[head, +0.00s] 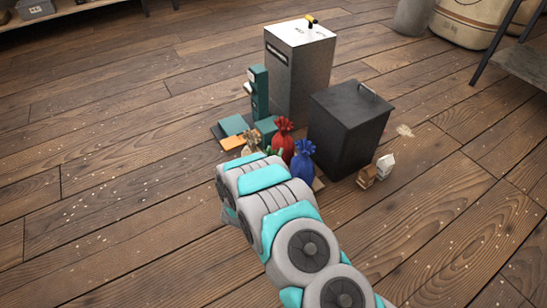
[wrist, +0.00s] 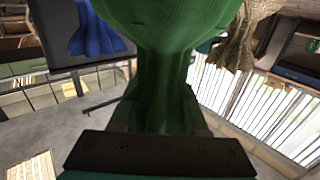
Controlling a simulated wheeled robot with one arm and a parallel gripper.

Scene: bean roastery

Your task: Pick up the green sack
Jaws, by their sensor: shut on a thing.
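The green sack (wrist: 175,40) fills the upper middle of the wrist view, its gathered neck between the fingers of my gripper (wrist: 162,118). My gripper is shut on that neck. In the head view my arm covers the gripper and nearly all of the green sack; only a small green bit (head: 268,152) shows. Whether the sack touches the surface below it is hidden. A red sack (head: 283,138) and a blue sack (head: 303,160) stand just beyond my arm, and a tan sack (head: 251,142) is on the left. Blue (wrist: 95,32) and tan (wrist: 240,38) sacks flank it in the wrist view.
A black lidded bin (head: 345,130) stands right of the sacks, with a tall grey bin (head: 298,75) behind. A teal device (head: 259,92) is at the back left. Two small house-shaped items (head: 375,170) sit at right. The plank floor (head: 110,170) at left is mostly clear.

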